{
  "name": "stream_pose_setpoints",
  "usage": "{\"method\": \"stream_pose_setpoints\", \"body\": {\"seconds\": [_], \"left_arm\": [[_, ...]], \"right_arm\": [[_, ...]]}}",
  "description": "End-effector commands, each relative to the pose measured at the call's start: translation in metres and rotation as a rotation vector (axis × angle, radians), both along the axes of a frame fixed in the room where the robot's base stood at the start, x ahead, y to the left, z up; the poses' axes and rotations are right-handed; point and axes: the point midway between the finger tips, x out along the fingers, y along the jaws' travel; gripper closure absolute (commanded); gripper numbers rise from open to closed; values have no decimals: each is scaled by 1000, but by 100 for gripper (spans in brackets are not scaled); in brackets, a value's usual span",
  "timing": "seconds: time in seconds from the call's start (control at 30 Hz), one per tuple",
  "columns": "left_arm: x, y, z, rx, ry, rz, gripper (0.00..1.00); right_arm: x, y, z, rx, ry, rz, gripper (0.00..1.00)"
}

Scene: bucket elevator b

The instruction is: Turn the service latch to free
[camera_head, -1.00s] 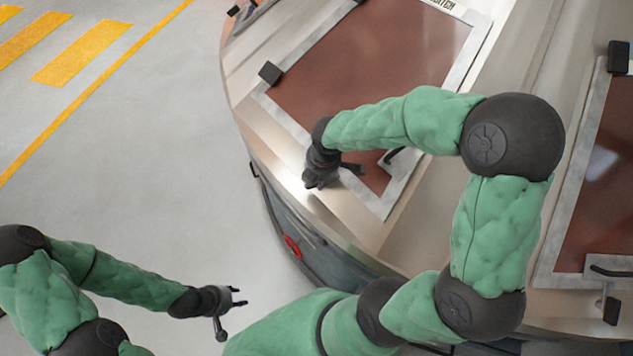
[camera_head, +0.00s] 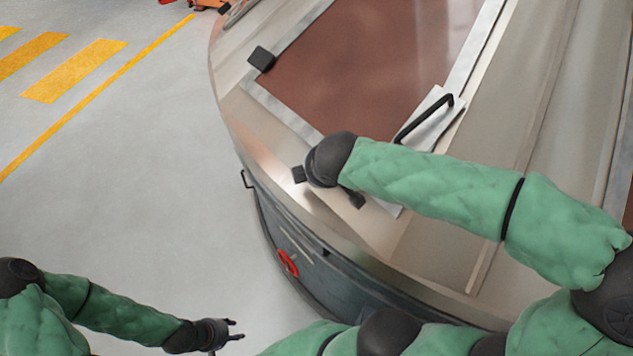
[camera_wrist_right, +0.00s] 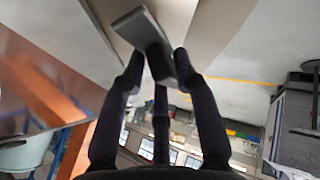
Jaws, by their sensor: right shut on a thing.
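The service latch shows in the right wrist view as a grey, flat-ended grip (camera_wrist_right: 145,32) between the fingers of my right gripper (camera_wrist_right: 158,70). The fingers are shut on it. In the head view my right gripper (camera_head: 312,178) is at the near corner of a brown hatch panel (camera_head: 365,65), beside the rim of the round housing. My wrist hides most of the latch there, so its turn angle cannot be told. My left gripper (camera_head: 236,330) is open and empty over the floor at lower left, well away from the latch.
A black bar handle (camera_head: 425,118) stands on the panel's near edge, close to my right forearm. A dark block (camera_head: 261,59) sits on the panel's left frame. The grey floor (camera_head: 130,200) at left is clear.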

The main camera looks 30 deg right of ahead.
Motion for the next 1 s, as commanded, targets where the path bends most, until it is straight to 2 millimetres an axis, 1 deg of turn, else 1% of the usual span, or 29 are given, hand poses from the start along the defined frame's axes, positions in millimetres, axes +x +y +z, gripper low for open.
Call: {"method": "stream_pose_setpoints", "body": {"seconds": [0.03,0.3,0.5,0.7,1.0], "left_arm": [[0,0,-17,0,0,0,60],[0,0,-59,0,0,0,60],[0,0,-84,0,0,0,60],[0,0,-101,0,0,0,60],[0,0,-112,0,0,0,60]], "right_arm": [[-3,4,-15,5,-6,-19,100],[-4,5,-15,24,-112,-170,100],[-5,7,-15,36,-181,-271,100],[-6,7,-14,46,-236,-351,100],[-6,7,-12,55,-280,-416,100]]}}
